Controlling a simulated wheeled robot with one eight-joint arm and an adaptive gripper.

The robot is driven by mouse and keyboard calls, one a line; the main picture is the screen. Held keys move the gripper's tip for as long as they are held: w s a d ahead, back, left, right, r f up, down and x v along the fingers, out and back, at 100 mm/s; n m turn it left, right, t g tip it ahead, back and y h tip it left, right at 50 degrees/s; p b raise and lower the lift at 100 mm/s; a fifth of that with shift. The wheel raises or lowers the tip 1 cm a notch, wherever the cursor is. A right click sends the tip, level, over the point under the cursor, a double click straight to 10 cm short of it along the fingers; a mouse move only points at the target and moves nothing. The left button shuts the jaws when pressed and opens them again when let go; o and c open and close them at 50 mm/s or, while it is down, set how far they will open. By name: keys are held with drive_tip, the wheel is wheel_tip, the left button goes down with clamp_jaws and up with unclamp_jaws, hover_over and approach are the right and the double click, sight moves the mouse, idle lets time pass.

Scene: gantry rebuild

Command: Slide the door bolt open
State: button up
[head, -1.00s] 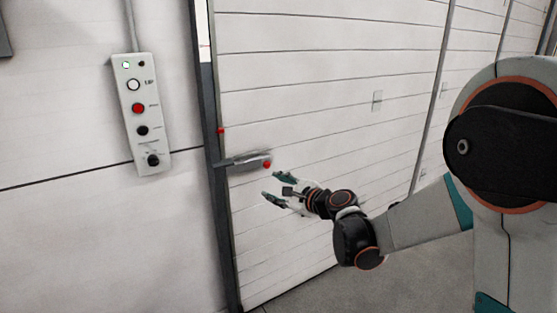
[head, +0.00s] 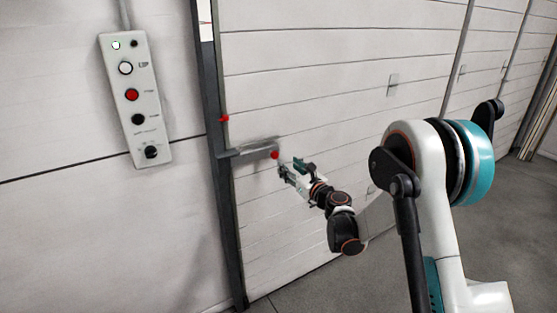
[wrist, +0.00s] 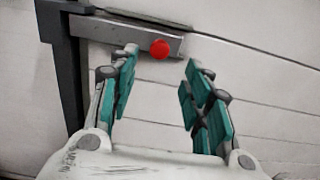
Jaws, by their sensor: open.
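The door bolt (head: 248,150) is a grey horizontal bar on the white door, reaching left to the dark door frame. Its red knob (head: 275,155) is at the right end. In the wrist view the bolt (wrist: 112,34) runs across the top and the red knob (wrist: 160,49) shows ahead, between the lines of the two fingers. My gripper (head: 289,168) is open and empty, just right of and below the knob. In the wrist view my gripper (wrist: 158,72) has its teal-padded fingers apart, with the knob just beyond the fingertips. I see no contact.
The white panelled door (head: 330,60) fills the middle. A dark vertical frame post (head: 213,130) stands at its left edge, with a small red piece (head: 224,119) above the bolt. A control box (head: 135,100) with several buttons hangs on the left wall. Grey floor (head: 490,230) is clear at right.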

sight(276, 155)
drive_tip(key=b+x, duration=0.2)
drive_tip(key=x, duration=0.6)
drive_tip(key=shift+w+a, duration=0.3)
drive_tip(key=shift+c, duration=0.4)
clamp_jaws()
